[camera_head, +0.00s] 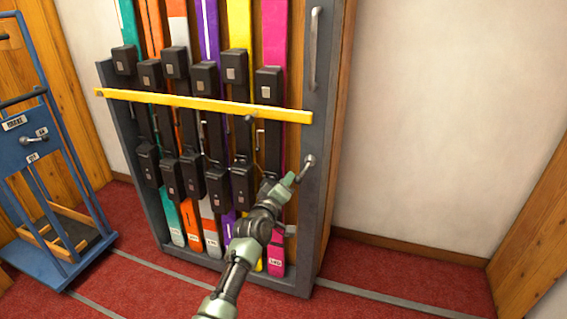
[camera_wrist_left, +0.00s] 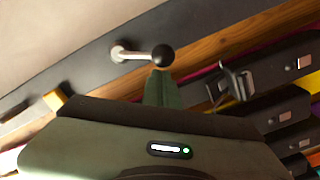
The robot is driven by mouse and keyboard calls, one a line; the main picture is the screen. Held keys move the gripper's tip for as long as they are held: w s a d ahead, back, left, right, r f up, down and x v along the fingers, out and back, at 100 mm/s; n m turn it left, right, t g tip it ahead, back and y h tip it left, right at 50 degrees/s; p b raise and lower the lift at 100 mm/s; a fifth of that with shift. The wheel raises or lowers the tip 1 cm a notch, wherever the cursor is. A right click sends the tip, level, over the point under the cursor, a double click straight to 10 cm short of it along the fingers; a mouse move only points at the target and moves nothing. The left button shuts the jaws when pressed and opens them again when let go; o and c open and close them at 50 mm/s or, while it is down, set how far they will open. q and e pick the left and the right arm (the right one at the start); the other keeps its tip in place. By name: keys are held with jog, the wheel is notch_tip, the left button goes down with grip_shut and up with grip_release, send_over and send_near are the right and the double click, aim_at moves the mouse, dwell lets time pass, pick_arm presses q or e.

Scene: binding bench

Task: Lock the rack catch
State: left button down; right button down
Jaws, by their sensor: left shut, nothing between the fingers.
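The rack (camera_head: 320,130) is a dark grey frame holding several coloured skis upright, with a yellow bar (camera_head: 215,105) across its front. On its right post is the catch (camera_head: 309,160), a short metal lever. In the left wrist view the catch's metal stem (camera_wrist_left: 133,54) ends in a black ball knob (camera_wrist_left: 162,56). My left gripper (camera_head: 289,179) is at the lower end of this lever. Its green fingers (camera_wrist_left: 163,88) are shut and empty, with the tips right by the knob; I cannot tell whether they touch it. My right gripper is not in view.
A metal handle (camera_head: 314,48) sits higher on the same post. A blue cart (camera_head: 50,165) with a small lever stands at the left. The red carpet (camera_head: 400,275) right of the rack is clear, up to the pale wall (camera_head: 440,120).

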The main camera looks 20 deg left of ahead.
aim_at(297, 183)
pick_arm(q)
jog(key=d+n, duration=0.1)
jog(key=f+n, duration=0.1)
jog(key=n, duration=0.1)
jog(key=shift+d+f+n, duration=0.3)
jog(key=shift+d, duration=0.05)
jog(key=shift+d+f+n, duration=0.15)
jog(key=shift+d+n, duration=0.2)
jog(key=shift+n, duration=0.35)
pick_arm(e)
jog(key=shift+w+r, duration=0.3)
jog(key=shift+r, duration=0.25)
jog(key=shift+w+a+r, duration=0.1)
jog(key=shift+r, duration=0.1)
